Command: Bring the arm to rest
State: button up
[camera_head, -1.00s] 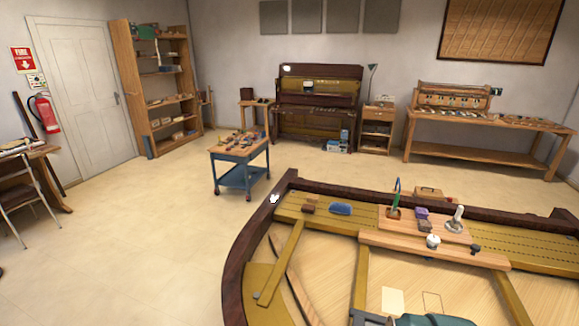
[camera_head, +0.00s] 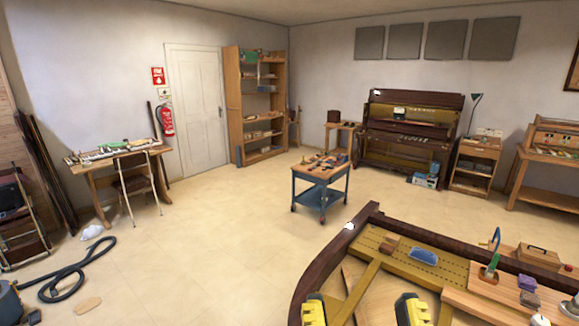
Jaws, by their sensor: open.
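My gripper (camera_head: 362,311) shows at the bottom edge of the head view as two yellow-and-black fingers set wide apart. It is open, with nothing seen between the fingers. The rest of it and most of my arm are below the picture. The fingers appear over the near part of the open grand piano case, whose dark curved rim (camera_head: 330,255) runs behind and to the left of them. I cannot tell how high the fingers are above the piano.
A blue cloth (camera_head: 423,256) lies on the piano frame. A wooden board (camera_head: 487,300) with tools is to the right. A blue cart (camera_head: 321,185) stands beyond the piano. A vacuum hose (camera_head: 75,268) lies at left.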

notch_tip(320, 180, up, 20)
jog(key=p, duration=1.7)
jog(key=shift+f, duration=0.1)
